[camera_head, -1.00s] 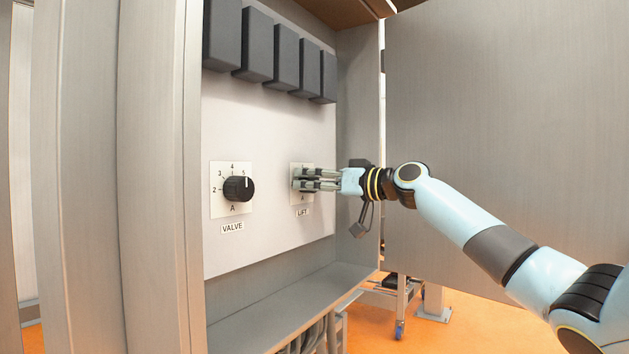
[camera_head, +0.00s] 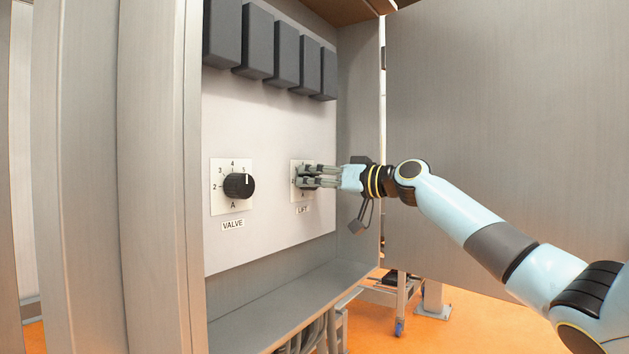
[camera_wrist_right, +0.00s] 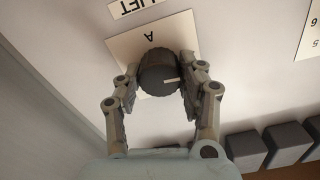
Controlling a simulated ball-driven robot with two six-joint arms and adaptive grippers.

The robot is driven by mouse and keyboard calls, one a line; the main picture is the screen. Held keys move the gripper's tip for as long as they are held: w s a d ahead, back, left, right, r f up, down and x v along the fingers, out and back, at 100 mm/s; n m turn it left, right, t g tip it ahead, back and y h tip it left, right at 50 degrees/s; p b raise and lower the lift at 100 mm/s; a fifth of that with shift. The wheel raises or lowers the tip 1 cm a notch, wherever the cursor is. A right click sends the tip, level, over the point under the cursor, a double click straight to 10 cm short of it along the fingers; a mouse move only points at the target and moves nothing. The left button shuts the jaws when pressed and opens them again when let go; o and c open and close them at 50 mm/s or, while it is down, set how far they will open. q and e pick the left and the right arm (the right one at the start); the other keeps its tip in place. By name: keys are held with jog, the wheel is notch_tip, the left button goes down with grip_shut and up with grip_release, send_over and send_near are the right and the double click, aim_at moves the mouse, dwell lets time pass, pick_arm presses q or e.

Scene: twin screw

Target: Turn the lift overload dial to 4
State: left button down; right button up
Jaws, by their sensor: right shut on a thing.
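The lift dial (camera_wrist_right: 155,67) is a dark round knob on a pale square plate (camera_wrist_right: 118,46), seen upside down in the right wrist view. Its white mark (camera_wrist_right: 173,81) points right in that view. The letter A shows on the plate, but its numbers are hidden by my fingers. My right gripper (camera_wrist_right: 160,82) is shut on the dial, one finger on each side. In the head view, my right gripper (camera_head: 302,177) reaches the lift plate (camera_head: 296,165) from the right and covers most of the knob. My left gripper is not in view.
The valve dial (camera_head: 238,186), left of the lift dial, has its white mark near 5. Several dark grey boxes (camera_head: 257,43) line the panel top. A ledge (camera_head: 290,300) runs below, and a cabinet side wall (camera_head: 358,130) stands right of the panel.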

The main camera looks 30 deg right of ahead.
jog(key=m, duration=0.4)
jog(key=shift+d+p, duration=0.1)
jog(key=shift+p, duration=0.2)
jog(key=m+p, duration=0.1)
jog(key=m, duration=0.2)
jog(key=shift+m, duration=0.4)
jog(key=m+p, duration=0.2)
jog(key=m, duration=0.3)
jog(key=shift+p, duration=0.4)
jog(key=shift+f+m+p, duration=0.15)
jog(key=shift+m+p, duration=0.75)
jog(key=shift+m, duration=1)
jog(key=o, duration=1.2)
jog(key=shift+d, duration=0.1)
jog(key=v, duration=1.2)
jog(key=shift+f, duration=0.15)
